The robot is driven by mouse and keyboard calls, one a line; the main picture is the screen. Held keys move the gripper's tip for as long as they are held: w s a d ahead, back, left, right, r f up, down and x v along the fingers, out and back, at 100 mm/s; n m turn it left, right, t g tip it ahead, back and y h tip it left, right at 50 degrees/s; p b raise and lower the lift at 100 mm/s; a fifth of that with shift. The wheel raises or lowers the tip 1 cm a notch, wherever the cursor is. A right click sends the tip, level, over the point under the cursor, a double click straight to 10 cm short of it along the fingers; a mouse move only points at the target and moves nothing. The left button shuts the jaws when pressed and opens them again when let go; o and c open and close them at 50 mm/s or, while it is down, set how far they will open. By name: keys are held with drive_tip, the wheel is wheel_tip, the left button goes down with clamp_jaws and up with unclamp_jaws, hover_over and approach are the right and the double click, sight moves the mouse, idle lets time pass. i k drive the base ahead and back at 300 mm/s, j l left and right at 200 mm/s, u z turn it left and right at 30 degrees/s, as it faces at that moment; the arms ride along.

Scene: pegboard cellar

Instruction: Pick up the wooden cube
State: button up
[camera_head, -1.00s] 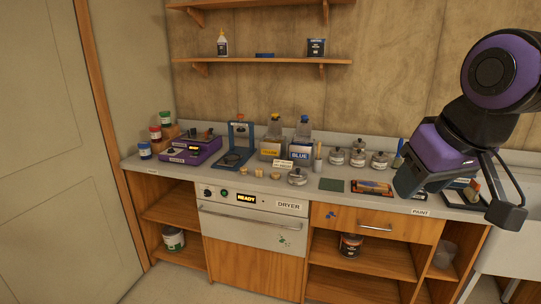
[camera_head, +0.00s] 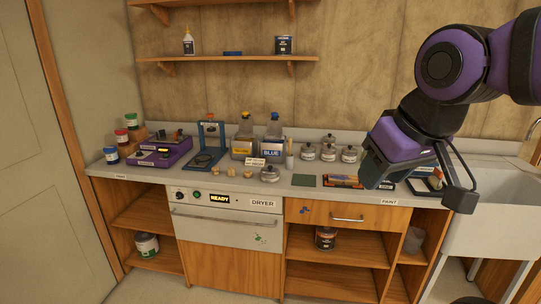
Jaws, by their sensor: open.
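A few small light-wood pieces lie in a loose row on the counter above the dryer panel. One (camera_head: 231,172) is in the middle, with another piece (camera_head: 219,175) to its left and a third piece (camera_head: 247,174) to its right. They are too small to tell for certain which is the wooden cube. My gripper (camera_head: 418,192) is open at the right side of the picture, in front of the counter's right part. It is well to the right of the wooden pieces and apart from them, with nothing seen in it.
Behind are a blue stand (camera_head: 211,143), yellow (camera_head: 243,146) and blue (camera_head: 272,150) bottles, and a purple device (camera_head: 160,152) at left. A sink (camera_head: 485,220) is at right. Shelves hang above.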

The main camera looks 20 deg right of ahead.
sight(231, 171)
drive_tip(key=i+l+u, duration=0.25)
drive_tip(key=i, duration=0.4)
drive_tip(key=i+l+u, duration=0.25)
drive_tip(key=i, duration=0.35)
drive_tip(key=i+l+u, duration=0.25)
drive_tip(key=i+l, duration=0.3)
